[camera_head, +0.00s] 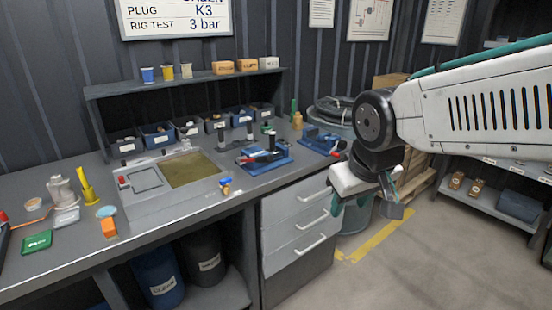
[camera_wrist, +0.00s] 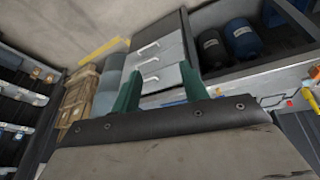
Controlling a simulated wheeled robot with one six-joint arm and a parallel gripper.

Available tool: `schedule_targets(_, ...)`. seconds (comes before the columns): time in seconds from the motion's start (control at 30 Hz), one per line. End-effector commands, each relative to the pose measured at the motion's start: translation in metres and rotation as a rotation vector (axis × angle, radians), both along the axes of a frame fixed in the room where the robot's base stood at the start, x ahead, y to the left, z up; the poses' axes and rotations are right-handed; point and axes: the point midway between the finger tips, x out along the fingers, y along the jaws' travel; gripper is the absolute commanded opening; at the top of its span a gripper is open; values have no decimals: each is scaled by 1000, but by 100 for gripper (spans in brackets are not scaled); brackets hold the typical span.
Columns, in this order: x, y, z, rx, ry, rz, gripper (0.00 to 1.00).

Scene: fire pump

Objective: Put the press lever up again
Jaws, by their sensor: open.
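A blue bench device (camera_head: 264,160) with a red part and an upright black post stands on the workbench, right of the recessed panel. A second blue device (camera_head: 322,143) with a red part sits at the bench's right end. Which one carries the press lever, and its exact angle, is too small to tell. My gripper (camera_head: 366,203) hangs in the air right of the bench and drawers, apart from both devices. Its green fingers (camera_wrist: 160,82) are spread and empty in the wrist view, with the drawer unit behind them.
The grey workbench (camera_head: 70,262) holds a small blue and yellow item (camera_head: 226,186) near its front edge, and bottles at left. A shelf (camera_head: 190,80) with boxes overhangs the back. Drawers (camera_head: 299,225) stand below.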

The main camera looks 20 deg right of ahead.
Motion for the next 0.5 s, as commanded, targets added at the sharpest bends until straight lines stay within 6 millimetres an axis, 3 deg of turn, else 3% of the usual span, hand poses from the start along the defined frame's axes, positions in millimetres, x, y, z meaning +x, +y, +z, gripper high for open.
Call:
schedule_targets(0.03,32,-7,-7,-23,-57,11,44)
schedule_targets(0.2,138,-21,-22,-83,-329,96,44)
schedule_targets(0.4,236,-16,-44,-73,-642,244,44)
schedule_targets(0.5,270,-6,-58,-32,-795,320,44)
